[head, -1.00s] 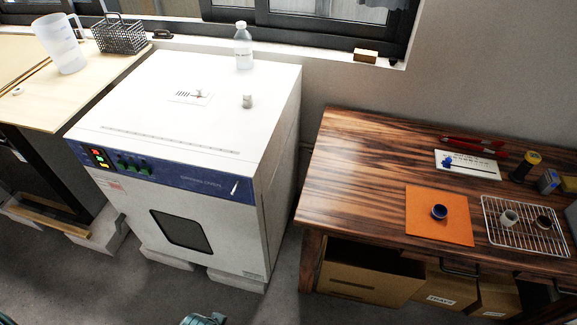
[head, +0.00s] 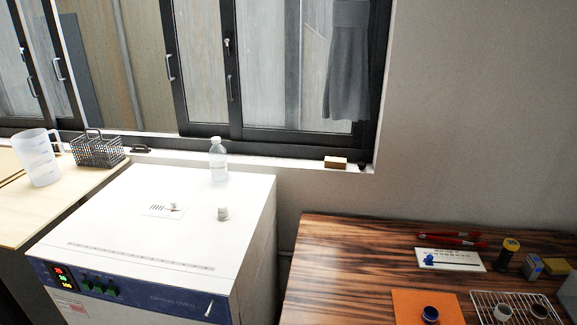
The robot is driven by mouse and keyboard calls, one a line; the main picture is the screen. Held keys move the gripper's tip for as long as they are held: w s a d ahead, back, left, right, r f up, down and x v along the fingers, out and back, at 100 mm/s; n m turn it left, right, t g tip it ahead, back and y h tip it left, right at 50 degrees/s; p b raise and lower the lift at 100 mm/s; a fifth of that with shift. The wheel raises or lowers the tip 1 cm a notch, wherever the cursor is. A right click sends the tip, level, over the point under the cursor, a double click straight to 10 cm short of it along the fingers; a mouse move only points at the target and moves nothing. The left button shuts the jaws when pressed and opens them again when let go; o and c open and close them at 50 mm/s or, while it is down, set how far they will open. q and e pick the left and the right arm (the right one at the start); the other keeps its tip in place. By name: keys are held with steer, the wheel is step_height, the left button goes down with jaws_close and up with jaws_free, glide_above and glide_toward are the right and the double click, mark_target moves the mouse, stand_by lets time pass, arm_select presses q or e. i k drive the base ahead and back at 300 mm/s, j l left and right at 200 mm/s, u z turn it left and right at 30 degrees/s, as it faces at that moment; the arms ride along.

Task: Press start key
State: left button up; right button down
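The white drying oven (head: 150,240) stands at the lower left in the head view. Its blue control panel (head: 140,302) runs along the top of the front face. A small display with red, yellow and green readouts (head: 62,277) sits at the panel's left end. Several green keys or switches (head: 98,287) are just right of the display; their labels are too small to read. The oven door below is cut off by the picture's lower edge. Neither of my grippers is in view.
A clear bottle (head: 218,160) and a small whitish knob (head: 223,213) stand on the oven top. A pitcher (head: 37,158) and wire basket (head: 97,150) are on the left bench. A wooden table (head: 340,265) at right holds an orange mat (head: 405,305) and a wire rack (head: 483,298).

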mark_target(113, 290)
steer(key=u, duration=1.3)
